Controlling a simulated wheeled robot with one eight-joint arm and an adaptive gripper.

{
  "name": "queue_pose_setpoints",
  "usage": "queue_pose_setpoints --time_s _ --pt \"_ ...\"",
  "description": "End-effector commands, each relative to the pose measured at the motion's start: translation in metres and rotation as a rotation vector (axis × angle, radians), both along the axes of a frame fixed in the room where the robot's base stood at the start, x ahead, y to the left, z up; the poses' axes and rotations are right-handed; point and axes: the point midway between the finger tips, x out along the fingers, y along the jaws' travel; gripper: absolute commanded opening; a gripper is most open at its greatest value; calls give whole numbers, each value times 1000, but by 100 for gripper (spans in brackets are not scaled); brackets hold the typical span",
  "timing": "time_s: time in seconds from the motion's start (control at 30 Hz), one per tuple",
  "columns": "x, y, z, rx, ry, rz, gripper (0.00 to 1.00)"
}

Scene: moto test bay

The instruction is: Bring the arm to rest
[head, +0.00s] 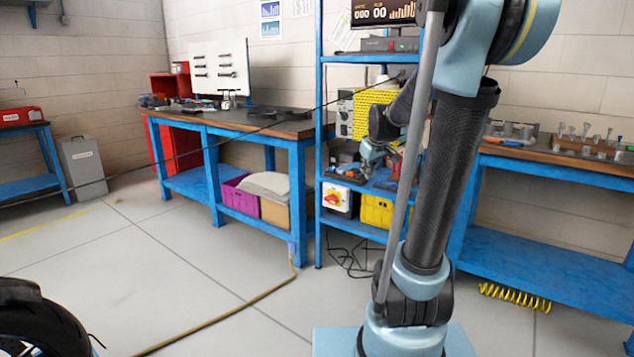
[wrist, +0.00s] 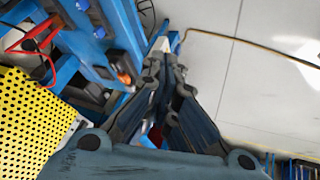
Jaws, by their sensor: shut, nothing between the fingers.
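My gripper (wrist: 166,66) fills the middle of the wrist view, with its two dark fingers drawn in toward each other at the tips. It is shut and empty. It points down past blue shelving toward the pale floor. In the head view my arm rises at the right of centre and hides part of the blue shelf rack (head: 319,130). The wrist end of my arm shows small in front of that rack, partly behind the nearer links; the fingertips cannot be made out there.
A yellow perforated panel (wrist: 35,125) lies left of my gripper. Blue workbenches (head: 207,165) stand at the back left and right (head: 560,265). A hose (head: 225,314) crosses the floor. A black tyre (head: 40,315) is at the lower left. The middle floor is mostly clear.

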Motion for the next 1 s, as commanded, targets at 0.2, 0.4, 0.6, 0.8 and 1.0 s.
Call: queue_pose_setpoints --time_s 0.2,0.4,0.6,0.8,1.0 --pt "-79 -1 -15 45 82 -93 0" --pt "-146 -2 -35 80 156 -185 0" --pt "-211 -4 -61 107 228 -282 0" --pt "-272 -6 -92 129 297 -381 0" --pt "-318 -8 -122 142 353 -470 0"
